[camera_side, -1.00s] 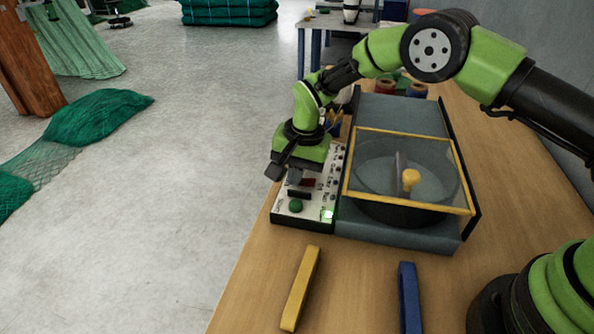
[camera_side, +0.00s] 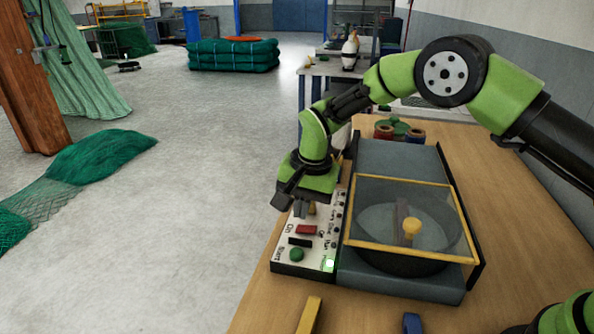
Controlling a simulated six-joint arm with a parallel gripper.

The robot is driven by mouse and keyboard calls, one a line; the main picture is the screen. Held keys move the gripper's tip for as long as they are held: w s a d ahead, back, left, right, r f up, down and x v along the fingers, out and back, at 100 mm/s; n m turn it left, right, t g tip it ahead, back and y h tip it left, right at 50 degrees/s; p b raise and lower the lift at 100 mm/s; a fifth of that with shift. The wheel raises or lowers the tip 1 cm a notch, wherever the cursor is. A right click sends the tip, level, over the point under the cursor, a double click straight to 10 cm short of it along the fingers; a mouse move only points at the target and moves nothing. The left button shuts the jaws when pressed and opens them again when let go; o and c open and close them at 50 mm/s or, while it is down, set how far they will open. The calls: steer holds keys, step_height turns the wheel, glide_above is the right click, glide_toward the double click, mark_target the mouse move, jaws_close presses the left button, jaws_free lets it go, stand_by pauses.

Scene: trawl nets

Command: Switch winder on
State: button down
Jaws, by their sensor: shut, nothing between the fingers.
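The winder (camera_side: 400,286) is a grey box on the wooden bench, with a clear lid in a yellow frame over a round bowl and a yellow knob. Its white control panel (camera_side: 318,262) on the left side carries a red switch (camera_side: 306,230), a black slot, a round green button (camera_side: 297,254) and a bright green lit lamp (camera_side: 328,264). "On" is printed to the left of the red switch and "Off" to its right. My gripper (camera_side: 301,211) is shut and empty, pointing down just above and behind the red switch. It hides part of the panel's far end.
A yellow bar (camera_side: 309,315) and a blue bar (camera_side: 411,323) lie on the bench in front of the winder. Reddish spools (camera_side: 384,132) stand behind it. The bench's left edge runs close beside the panel, with open floor beyond.

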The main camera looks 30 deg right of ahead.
mark_target(295, 233)
step_height(295, 233, up, 11)
steer(key=w+a, duration=0.1)
steer(key=shift+f, duration=0.1)
stand_by(0.4)
